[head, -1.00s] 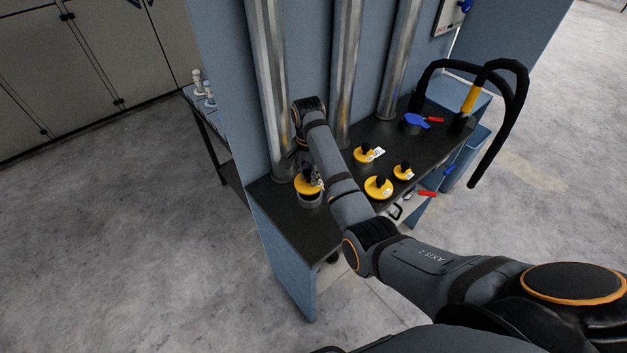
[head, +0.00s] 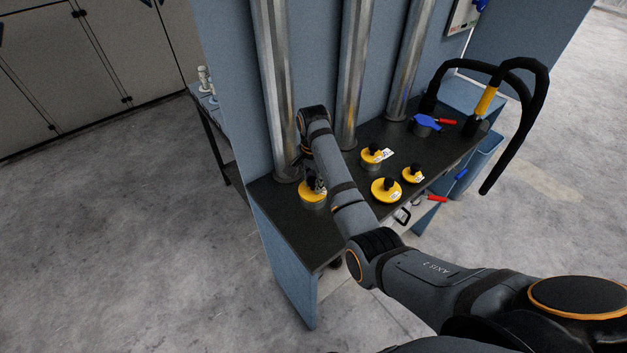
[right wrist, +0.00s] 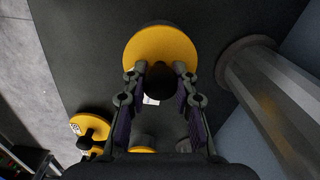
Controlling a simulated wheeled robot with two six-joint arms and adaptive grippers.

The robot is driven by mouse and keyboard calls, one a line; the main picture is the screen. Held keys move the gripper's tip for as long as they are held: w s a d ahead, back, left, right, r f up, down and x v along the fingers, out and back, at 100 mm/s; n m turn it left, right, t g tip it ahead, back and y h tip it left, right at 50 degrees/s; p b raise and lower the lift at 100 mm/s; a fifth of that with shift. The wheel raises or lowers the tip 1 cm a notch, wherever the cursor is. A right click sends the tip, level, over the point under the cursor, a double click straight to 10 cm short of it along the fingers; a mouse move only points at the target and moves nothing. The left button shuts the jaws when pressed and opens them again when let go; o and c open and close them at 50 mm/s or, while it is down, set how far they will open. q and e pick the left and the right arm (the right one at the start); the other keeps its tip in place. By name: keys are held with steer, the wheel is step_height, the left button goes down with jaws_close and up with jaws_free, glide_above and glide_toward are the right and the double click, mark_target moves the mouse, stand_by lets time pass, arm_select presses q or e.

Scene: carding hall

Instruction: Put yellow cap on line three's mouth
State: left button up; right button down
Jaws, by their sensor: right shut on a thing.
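My right gripper (head: 318,184) is shut on the black knob of a yellow cap (head: 309,196) at the bench's left end. The cap sits at the top of a short grey mouth (head: 315,206), in front of the leftmost pipe, and appears level on it. Its far side is partly hidden by my gripper. In the right wrist view the cap (right wrist: 150,52) is a wide yellow disc and its dark knob (right wrist: 160,82) is between my fingers (right wrist: 160,78). My left gripper is out of view.
More yellow caps are to the right: one on a grey mouth (head: 371,155), a large one (head: 383,195) and a small one (head: 411,176). A blue cap (head: 425,122) and a black hose (head: 540,95) are farther right. Steel pipes (head: 276,90) rise behind.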

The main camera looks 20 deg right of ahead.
mark_target(314, 178)
steer(key=shift+w+d+f, duration=0.1)
steer(key=shift+f, duration=0.2)
steer(key=c, duration=1.1)
jaws_free()
steer(key=shift+o, duration=0.2)
steer(key=shift+r, duration=0.1)
steer(key=shift+r+b, duration=0.3)
steer(key=shift+r, duration=0.05)
step_height(314, 178, up, 5)
steer(key=shift+r+p, duration=0.1)
steer(key=shift+p, duration=0.35)
step_height(314, 178, up, 7)
steer(key=p, duration=0.7)
steer(key=shift+r, duration=0.15)
